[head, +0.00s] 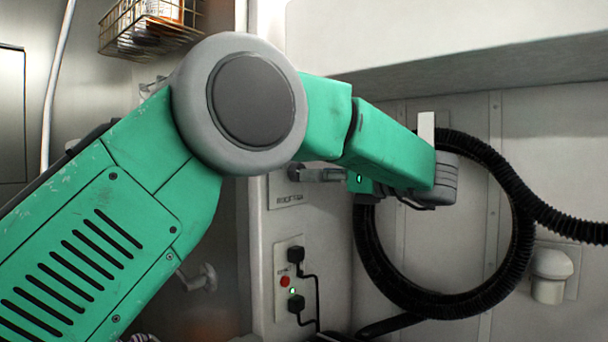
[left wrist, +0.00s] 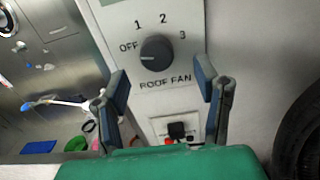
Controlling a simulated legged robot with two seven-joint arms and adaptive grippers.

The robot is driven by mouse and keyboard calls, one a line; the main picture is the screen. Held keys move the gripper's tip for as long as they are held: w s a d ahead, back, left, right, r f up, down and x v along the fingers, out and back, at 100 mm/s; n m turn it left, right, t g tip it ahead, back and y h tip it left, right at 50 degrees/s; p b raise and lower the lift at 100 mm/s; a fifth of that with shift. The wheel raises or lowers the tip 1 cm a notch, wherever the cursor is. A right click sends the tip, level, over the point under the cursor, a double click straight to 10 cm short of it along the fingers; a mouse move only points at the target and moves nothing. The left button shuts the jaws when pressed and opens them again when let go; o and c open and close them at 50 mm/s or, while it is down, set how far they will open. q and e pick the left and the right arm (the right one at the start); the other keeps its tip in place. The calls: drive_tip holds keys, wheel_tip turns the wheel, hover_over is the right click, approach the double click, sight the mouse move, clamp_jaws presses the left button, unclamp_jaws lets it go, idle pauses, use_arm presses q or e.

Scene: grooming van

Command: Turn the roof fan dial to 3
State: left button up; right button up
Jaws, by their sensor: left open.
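The roof fan dial (left wrist: 155,52) is a round dark knob on a white panel (left wrist: 180,18) marked OFF, 1, 2 and 3, with ROOF FAN below. My left gripper (left wrist: 161,78) is open, one finger on each side below the knob in the left wrist view, with nothing between the fingers. In the head view my left gripper (head: 320,174) faces the dial (head: 295,172) on the wall panel, close in front of it. Contact cannot be told. My right gripper is not in view.
Below the dial is a socket plate (head: 288,275) with black plugs, cables and a red button. A black ribbed hose (head: 520,250) loops on the wall to the right. A wire basket (head: 150,30) hangs upper left. A white overhead cabinet (head: 450,40) juts out above my arm.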

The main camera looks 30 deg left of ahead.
sight(296, 172)
use_arm(q)
drive_tip(key=a, duration=0.5)
drive_tip(key=shift+w, duration=0.1)
drive_tip(key=shift+d+r, duration=0.1)
drive_tip(key=shift+d, duration=0.05)
drive_tip(key=c, duration=1.1)
